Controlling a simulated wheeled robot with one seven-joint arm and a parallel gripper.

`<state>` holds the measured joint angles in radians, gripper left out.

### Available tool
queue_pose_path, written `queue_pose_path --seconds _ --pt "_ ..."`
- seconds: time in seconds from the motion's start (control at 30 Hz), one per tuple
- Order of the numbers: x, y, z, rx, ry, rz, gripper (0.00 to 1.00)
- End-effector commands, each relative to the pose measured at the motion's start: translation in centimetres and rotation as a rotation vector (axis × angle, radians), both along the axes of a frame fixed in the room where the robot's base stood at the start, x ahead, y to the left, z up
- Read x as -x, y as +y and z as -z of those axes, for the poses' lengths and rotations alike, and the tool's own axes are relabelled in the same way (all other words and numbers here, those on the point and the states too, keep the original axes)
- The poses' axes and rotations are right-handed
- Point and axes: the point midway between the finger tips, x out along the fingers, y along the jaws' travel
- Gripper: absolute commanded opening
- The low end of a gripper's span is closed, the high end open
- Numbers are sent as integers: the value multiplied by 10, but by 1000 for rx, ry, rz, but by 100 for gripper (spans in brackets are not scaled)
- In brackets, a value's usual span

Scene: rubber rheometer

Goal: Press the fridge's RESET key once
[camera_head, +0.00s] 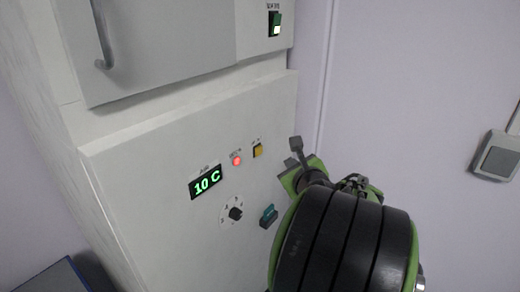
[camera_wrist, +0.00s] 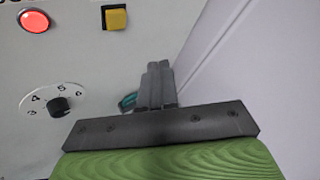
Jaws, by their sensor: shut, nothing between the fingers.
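The fridge (camera_head: 130,170) is a tall white cabinet with a control panel on its front. A yellow square key (camera_head: 258,150) sits on the panel, right of a lit red lamp (camera_head: 237,160); its label is too small to read. In the wrist view the yellow key (camera_wrist: 116,18) is at the top, with the red lamp (camera_wrist: 34,21) to its left. My gripper (camera_head: 295,143) is shut and empty, right of the yellow key and apart from it. In the wrist view its fingers (camera_wrist: 158,75) point up the picture, below and right of the key.
A green display (camera_head: 206,182) reads 10 C. Below are a numbered dial (camera_head: 235,213) and a teal switch (camera_head: 268,215), partly behind my fingers in the wrist view. A green lit switch (camera_head: 275,24) is higher up. A grey wall box (camera_head: 496,156) hangs at right.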

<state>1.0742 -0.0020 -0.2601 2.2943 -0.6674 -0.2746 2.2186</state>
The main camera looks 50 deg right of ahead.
Motion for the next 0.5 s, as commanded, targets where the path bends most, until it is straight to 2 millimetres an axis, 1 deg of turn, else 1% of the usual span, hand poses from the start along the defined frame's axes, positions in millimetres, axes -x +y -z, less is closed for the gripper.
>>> queue_pose_path --seconds 0.03,0.1,0.3,0.4,0.5 --pt "-8 2 -3 -1 1 -4 0" --pt "-19 2 -3 0 2 -4 0" --pt "-46 5 -3 -2 2 -3 0" --pt "-55 5 -3 0 1 -2 0" --pt "-59 6 -2 0 0 -1 0"
